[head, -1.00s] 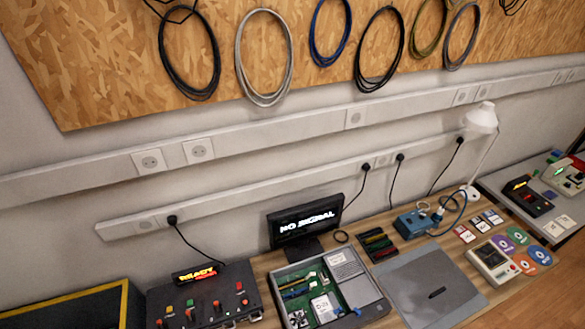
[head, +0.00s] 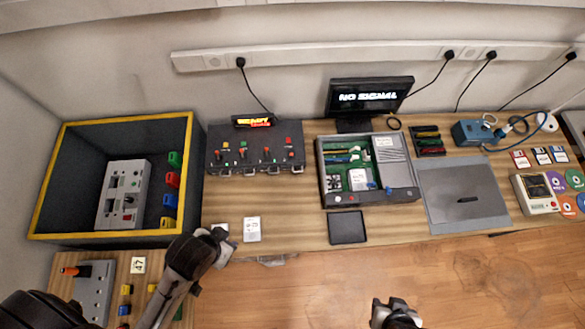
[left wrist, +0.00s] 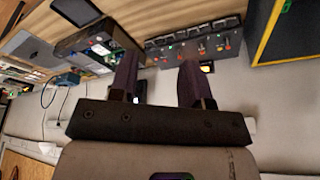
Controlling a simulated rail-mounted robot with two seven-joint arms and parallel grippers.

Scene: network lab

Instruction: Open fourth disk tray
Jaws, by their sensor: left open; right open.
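The disk unit (head: 255,150) is a dark grey box with a lit READY display, coloured buttons and several small handles along its front edge. The rightmost handle (head: 297,169) is at its front right; no tray is visibly pulled out. The unit also shows, turned over, in the left wrist view (left wrist: 200,45). My left gripper (left wrist: 160,60) is open and empty, its fingers pointing toward the unit but apart from it. In the head view my left arm is in front of the unit, to the lower left. My right gripper (head: 394,305) is open at the bottom edge, over the floor.
A yellow-rimmed bin (head: 60,190) stands left of the unit. An open computer case (head: 368,170) and a monitor (head: 368,97) stand to the right. A white card (head: 252,229) and a dark square plate (head: 347,227) lie in front. Bare bench shows between them.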

